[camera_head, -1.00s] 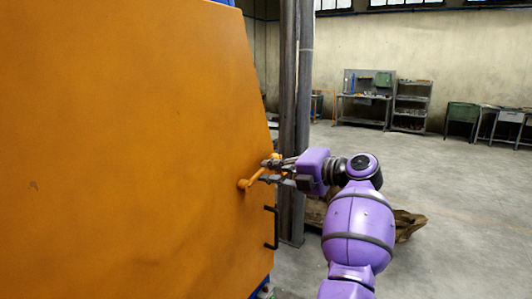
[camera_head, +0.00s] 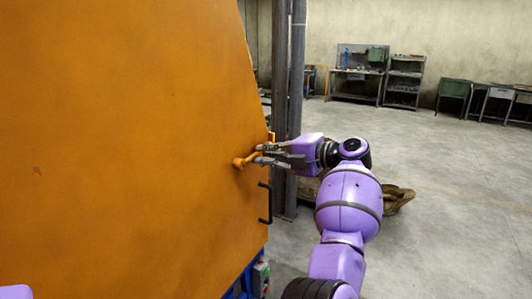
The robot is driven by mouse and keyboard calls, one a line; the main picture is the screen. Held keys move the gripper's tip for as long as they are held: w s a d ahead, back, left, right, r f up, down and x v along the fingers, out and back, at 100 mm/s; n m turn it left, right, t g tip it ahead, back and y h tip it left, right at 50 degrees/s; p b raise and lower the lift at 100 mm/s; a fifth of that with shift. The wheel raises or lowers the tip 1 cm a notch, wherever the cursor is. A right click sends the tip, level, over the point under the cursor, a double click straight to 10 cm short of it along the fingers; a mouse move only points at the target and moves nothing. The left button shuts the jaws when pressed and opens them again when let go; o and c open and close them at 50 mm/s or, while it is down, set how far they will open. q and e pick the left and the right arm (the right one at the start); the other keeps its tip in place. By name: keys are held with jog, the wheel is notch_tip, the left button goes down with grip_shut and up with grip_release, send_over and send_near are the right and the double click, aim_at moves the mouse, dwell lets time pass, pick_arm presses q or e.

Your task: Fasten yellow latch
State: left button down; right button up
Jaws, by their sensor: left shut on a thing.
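The yellow latch (camera_head: 241,162) is a small orange-yellow lever on the large orange door panel (camera_head: 120,130), near its right edge. Its pivot end is at the left, and its arm runs right and slightly up into my fingers.
A black handle (camera_head: 265,203) sits on the panel below the latch. Dark vertical pillars (camera_head: 289,90) stand just behind the panel's edge. A brown sack (camera_head: 397,198) lies on the floor behind my arm. Workbenches and shelves line the far wall; the floor at right is clear.

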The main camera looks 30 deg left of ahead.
pick_arm(q)
jog(key=c, duration=1.8)
grip_release()
jog(key=shift+w, duration=0.15)
jog(key=v, duration=1.2)
